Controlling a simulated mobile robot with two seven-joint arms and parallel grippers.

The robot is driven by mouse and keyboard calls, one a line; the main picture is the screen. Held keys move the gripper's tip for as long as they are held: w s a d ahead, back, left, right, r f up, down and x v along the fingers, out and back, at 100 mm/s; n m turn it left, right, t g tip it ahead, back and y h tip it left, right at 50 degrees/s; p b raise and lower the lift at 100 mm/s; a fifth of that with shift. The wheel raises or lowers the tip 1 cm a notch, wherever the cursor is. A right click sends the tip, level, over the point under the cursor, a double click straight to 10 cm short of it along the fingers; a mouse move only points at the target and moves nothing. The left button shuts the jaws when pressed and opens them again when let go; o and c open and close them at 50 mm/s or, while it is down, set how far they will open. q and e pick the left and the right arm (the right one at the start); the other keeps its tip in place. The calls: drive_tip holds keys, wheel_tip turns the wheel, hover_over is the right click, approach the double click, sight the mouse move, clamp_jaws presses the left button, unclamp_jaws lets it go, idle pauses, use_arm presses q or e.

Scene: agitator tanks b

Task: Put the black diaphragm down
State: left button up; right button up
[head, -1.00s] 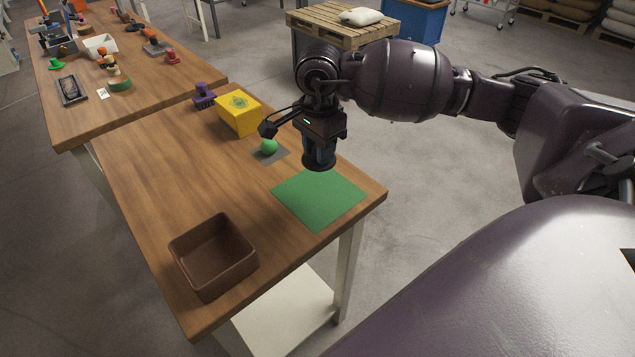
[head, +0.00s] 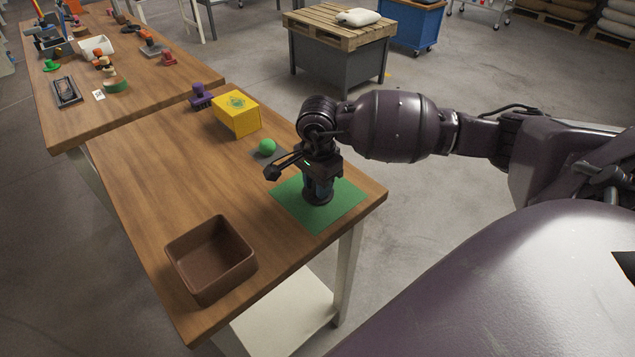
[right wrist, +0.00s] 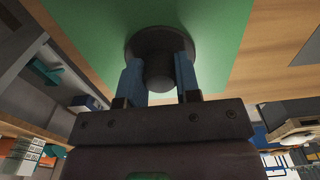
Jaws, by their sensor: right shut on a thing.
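The black diaphragm (right wrist: 159,41) is a dark round disc with a thick stem. My right gripper (right wrist: 160,78) is shut on its stem, with a blue finger on each side. In the head view, the right gripper (head: 319,183) points down over the green mat (head: 343,212), and the diaphragm (head: 317,198) is at or just above the mat. I cannot tell whether it touches. The green mat (right wrist: 75,20) also fills the background of the right wrist view. My left gripper is not in view.
A brown open bin (head: 196,281) stands at the table's front left. A green ball (head: 267,147) on a grey square and a yellow box (head: 237,115) are behind the gripper. A purple part (head: 201,97) stands near the far edge. The middle of the table is clear.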

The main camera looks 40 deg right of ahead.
drive_tip(key=o, duration=0.9)
drive_tip(key=shift+f, duration=0.1)
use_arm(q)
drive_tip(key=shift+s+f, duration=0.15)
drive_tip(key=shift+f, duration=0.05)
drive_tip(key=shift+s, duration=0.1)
use_arm(e)
drive_tip(key=shift+r, duration=0.6)
use_arm(q)
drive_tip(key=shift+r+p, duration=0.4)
drive_tip(key=shift+p, duration=0.05)
use_arm(e)
wheel_tip(320, 180, up, 11)
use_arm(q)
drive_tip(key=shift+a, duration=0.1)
